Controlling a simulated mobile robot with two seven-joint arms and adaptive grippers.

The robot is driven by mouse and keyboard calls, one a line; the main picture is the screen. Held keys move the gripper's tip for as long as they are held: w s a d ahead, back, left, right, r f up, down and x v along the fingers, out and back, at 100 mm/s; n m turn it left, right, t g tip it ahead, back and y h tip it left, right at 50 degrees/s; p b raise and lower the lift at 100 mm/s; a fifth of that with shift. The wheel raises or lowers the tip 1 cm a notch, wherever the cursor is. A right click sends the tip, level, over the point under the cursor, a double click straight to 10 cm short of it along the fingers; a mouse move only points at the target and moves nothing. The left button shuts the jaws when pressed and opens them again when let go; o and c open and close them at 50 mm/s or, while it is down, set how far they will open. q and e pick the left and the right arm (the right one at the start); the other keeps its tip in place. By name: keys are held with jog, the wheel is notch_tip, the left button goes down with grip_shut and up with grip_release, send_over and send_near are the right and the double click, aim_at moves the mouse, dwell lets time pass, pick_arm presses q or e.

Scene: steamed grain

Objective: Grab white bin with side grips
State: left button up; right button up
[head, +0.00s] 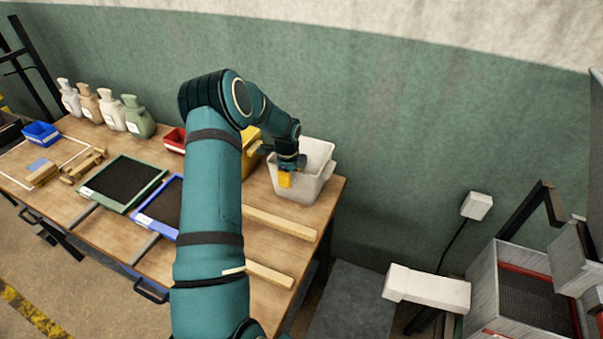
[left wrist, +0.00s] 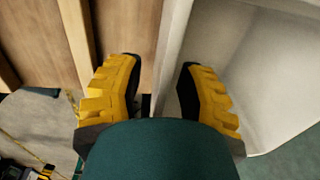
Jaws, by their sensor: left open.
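The white bin (head: 312,187) stands upright on the right end of the wooden table. In the left wrist view its wall (left wrist: 174,45) runs between my two yellow fingers, with the bin's inside on the right. My left gripper (head: 286,180) is at the bin's near side; it is open, with one finger inside the wall and one outside. In the left wrist view the gripper (left wrist: 160,72) shows gaps beside the wall, but I cannot tell whether either finger touches it. My right gripper is not in view.
The wooden table (head: 262,233) has wooden strips near the bin. A yellow bin (head: 251,140) stands just left of the white one, partly behind my arm. A green-framed tray (head: 122,184) and a blue-framed tray (head: 160,207) lie left. A green wall is behind.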

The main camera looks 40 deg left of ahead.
pick_arm(q)
grip_shut()
